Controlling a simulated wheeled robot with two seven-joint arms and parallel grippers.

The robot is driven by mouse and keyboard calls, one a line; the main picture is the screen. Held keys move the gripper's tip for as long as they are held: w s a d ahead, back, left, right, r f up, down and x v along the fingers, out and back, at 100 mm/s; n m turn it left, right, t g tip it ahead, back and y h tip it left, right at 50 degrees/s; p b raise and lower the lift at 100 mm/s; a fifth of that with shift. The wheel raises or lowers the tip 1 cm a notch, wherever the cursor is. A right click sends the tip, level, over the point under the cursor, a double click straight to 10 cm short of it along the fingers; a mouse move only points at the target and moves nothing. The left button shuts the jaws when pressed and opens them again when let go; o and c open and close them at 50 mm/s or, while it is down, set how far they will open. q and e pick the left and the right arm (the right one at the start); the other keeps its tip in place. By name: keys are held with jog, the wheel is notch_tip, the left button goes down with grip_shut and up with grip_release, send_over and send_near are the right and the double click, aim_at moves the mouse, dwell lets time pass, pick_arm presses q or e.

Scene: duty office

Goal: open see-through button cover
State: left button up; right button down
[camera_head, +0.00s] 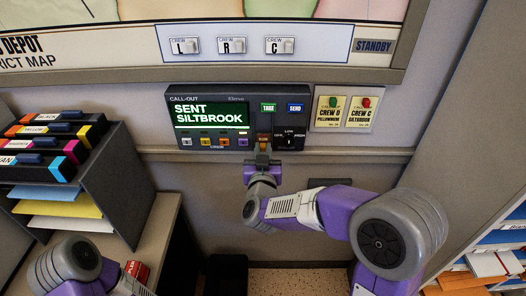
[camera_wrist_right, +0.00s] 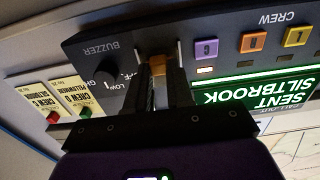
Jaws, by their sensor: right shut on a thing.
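The dark call-out panel (camera_head: 210,95) is on the wall, its green screen reading SENT SILTBROOK. An amber block (camera_head: 263,137) on its lower right, beside the rotary knob (camera_head: 289,139), is where the see-through button cover is; the cover's clear walls are hard to make out. My right gripper (camera_head: 263,152) reaches up to it from below. In the right wrist view the two dark fingers (camera_wrist_right: 160,85) close around the amber block (camera_wrist_right: 158,64), with thin pale edges beside them. Whether the cover is lifted cannot be told. My left gripper is out of view.
Small coloured buttons (camera_head: 223,142) line the panel left of my right gripper. Green TAKE (camera_head: 268,107) and blue SEND (camera_head: 295,107) buttons are above. Two crew cards (camera_head: 346,110) hang to the right. A folder rack (camera_head: 110,175) stands at the left, shelves at the right.

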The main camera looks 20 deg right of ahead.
notch_tip(320, 180, up, 6)
jog(key=p, duration=0.4)
jog(key=shift+f+p, duration=0.1)
jog(key=shift+p, duration=0.25)
jog(key=shift+f, duration=0.1)
jog(key=c, duration=1)
grip_release()
jog(key=shift+s, duration=0.1)
send_near(263, 124)
jog(key=v, duration=0.2)
jog(key=shift+s+a+p, duration=0.1)
jog(key=shift+s+p, duration=0.2)
jog(key=shift+s, duration=0.1)
